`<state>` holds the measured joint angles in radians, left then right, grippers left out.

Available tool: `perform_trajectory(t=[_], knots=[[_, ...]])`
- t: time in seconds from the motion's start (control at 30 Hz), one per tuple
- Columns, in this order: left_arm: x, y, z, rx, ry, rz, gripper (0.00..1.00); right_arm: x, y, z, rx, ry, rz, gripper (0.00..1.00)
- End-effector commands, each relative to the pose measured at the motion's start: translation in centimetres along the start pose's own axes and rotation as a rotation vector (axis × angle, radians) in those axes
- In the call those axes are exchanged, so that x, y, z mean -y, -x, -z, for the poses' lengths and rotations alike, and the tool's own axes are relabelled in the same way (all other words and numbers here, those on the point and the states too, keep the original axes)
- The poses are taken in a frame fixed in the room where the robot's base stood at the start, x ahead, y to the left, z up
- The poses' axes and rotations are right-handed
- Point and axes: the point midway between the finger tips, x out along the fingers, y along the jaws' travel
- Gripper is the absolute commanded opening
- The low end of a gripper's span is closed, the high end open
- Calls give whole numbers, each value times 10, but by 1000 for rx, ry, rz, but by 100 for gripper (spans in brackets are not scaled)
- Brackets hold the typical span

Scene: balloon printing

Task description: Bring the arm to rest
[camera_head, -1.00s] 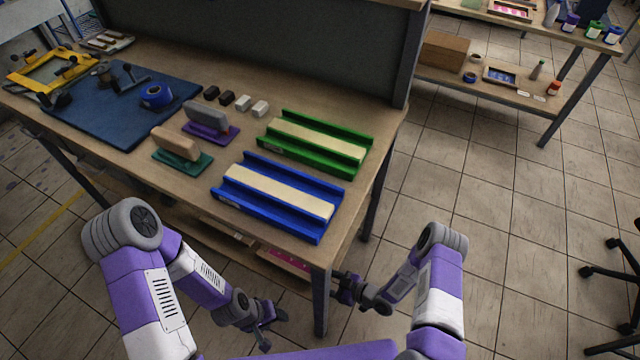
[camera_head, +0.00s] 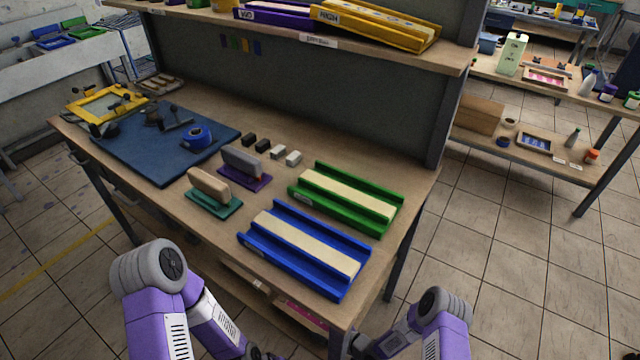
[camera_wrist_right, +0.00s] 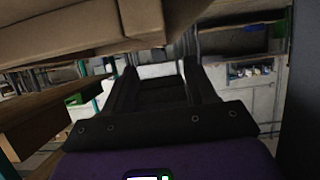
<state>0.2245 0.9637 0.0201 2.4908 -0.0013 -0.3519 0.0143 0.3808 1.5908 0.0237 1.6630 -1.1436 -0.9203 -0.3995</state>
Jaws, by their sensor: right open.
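My right arm (camera_head: 425,325) hangs low in front of the workbench (camera_head: 110,195), at the lower right of the head view. Its gripper (camera_head: 352,346) shows only as a dark piece beside the bench's front corner, cut by the bottom edge. In the right wrist view the right gripper (camera_wrist_right: 160,85) has its two dark fingers spread, with nothing between them. My left arm (camera_head: 160,300) is folded low at the lower left of the head view. Only a dark bit of the left gripper (camera_head: 262,354) shows at the bottom edge, so its fingers are hidden.
A second table (camera_head: 560,155) stands at right. Tiled floor (camera_head: 500,255) is clear between.

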Motion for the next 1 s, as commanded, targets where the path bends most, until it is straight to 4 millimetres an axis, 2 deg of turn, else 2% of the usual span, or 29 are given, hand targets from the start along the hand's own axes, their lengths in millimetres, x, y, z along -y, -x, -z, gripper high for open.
perform_trajectory(t=[0.43, 0.6, 0.77, 0.83, 0.9, 1.0], knots=[[0, -1, 0, 1, 1, 0, 54, 0, 3, -2, -1, 1, 1, 56], [2, -4, 0, 1, 1, 0, 54, 1, -9, 2, -3, 3, 3, 56], [8, -20, 1, 1, 0, 0, 54, 2, -26, -23, 1, 1, 2, 56], [8, -22, 1, 1, 1, 0, 54, 1, -20, -34, 2, -2, 0, 56], [4, -11, 0, 1, 1, 1, 54, 0, -1, -26, 2, -1, -1, 56], [2, -4, 0, 0, 0, 0, 54, 0, 20, -25, 2, -1, -1, 56]])
